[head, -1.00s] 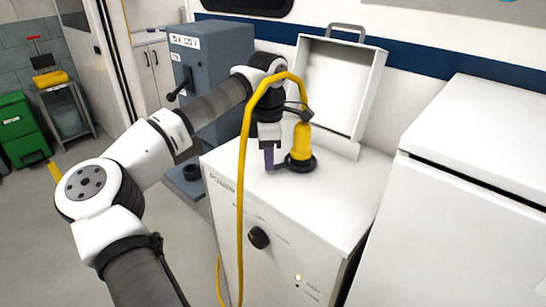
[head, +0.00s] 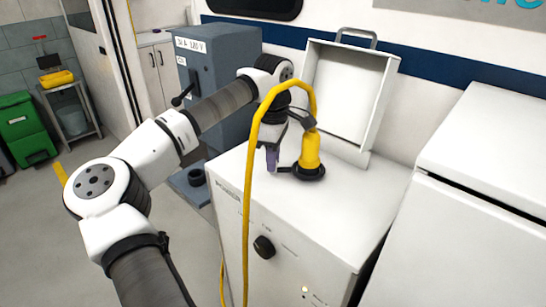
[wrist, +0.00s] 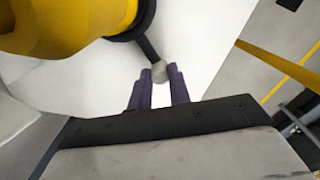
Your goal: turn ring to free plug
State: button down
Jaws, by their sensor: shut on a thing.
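A yellow plug (head: 310,150) stands upright in a black ring (head: 309,171) on top of the white power cabinet (head: 345,204). A yellow cable loops up from the plug and hangs down the cabinet's front. A short black lever sticks out of the ring toward my gripper (head: 272,160). In the wrist view the purple fingers of my gripper (wrist: 162,76) are closed on the lever's grey tip (wrist: 159,70). The yellow plug (wrist: 70,22) fills the upper left there, with the ring (wrist: 135,20) at its base.
The cabinet's open lid (head: 347,88) stands behind the plug. A black knob (head: 264,247) is on the cabinet front. A grey-blue box with a handle (head: 215,85) stands left, behind my arm. A white unit (head: 468,210) stands right, across a narrow gap.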

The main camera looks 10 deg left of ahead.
jog(key=c, duration=1.3)
grip_release()
notch_tip(320, 180, up, 14)
jog(key=b, duration=0.2)
jog(key=shift+d+f, duration=0.1)
jog(key=shift+d, duration=0.05)
